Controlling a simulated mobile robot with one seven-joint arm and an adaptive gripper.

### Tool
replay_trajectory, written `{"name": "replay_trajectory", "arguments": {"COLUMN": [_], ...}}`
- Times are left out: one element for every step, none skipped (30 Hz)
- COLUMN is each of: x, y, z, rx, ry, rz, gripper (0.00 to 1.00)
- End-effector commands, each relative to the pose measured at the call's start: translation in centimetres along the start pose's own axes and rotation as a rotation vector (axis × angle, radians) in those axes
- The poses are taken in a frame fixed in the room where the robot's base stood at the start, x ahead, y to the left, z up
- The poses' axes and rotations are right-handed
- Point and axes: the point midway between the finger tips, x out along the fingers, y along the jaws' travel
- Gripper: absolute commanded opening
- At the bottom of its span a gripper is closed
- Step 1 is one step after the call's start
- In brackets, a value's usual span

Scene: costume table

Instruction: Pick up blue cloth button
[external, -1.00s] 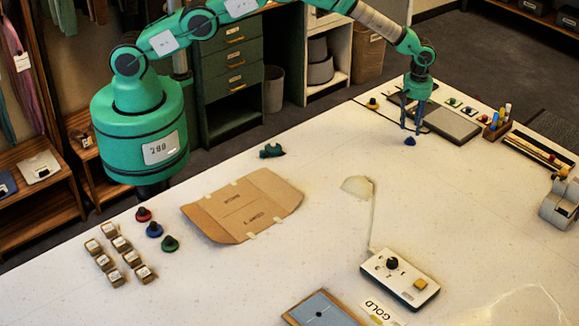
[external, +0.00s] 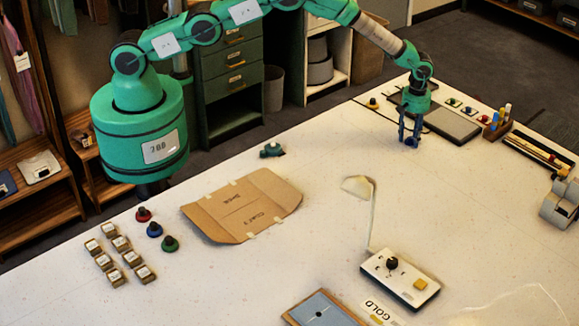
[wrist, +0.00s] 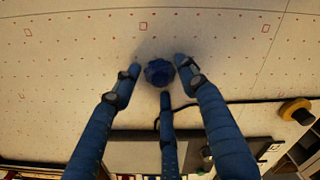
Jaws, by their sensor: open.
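The blue cloth button (wrist: 159,72) is a small, dark blue, rounded lump on the pale table. In the wrist view it sits between the fingertips of my gripper (wrist: 158,80). The three blue fingers are spread around it, with small gaps showing at the sides. In the external view my gripper (external: 409,136) points down at the far right part of the table. The button (external: 411,143) shows low between the fingertips, partly hidden by them. My gripper is open, and the button rests on the table.
A dark grey flat pad (external: 447,122) lies close behind my gripper. A dark cord and a yellow-and-black knob (wrist: 294,110) are to the right in the wrist view. A rack of coloured pegs (external: 497,124) stands farther right.

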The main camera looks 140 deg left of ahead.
Motion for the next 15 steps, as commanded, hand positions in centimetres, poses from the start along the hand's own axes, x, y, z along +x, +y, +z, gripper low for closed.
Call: {"name": "replay_trajectory", "arguments": {"x": [0.0,0.0,0.0,0.0,0.0,0.0,0.0,0.0,0.0,0.0,0.0,0.0,0.0,0.0,0.0], "y": [0.0,-0.01,-0.01,-0.01,-0.01,-0.01,-0.01,-0.01,-0.01,-0.01,-0.01,-0.01,-0.01,-0.01,-0.01], "z": [0.0,0.0,0.0,0.0,0.0,0.0,0.0,0.0,0.0,0.0,0.0,0.0,0.0,0.0,0.0], "rx": [0.0,0.0,0.0,0.0,0.0,0.0,0.0,0.0,0.0,0.0,0.0,0.0,0.0,0.0,0.0], "ry": [0.0,0.0,0.0,0.0,0.0,0.0,0.0,0.0,0.0,0.0,0.0,0.0,0.0,0.0,0.0], "rz": [0.0,0.0,0.0,0.0,0.0,0.0,0.0,0.0,0.0,0.0,0.0,0.0,0.0,0.0,0.0], "gripper": [0.42,0.42,0.42,0.42,0.42,0.42,0.42,0.42,0.36,0.31,0.25,0.17,0.11,0.05,0.0]}}
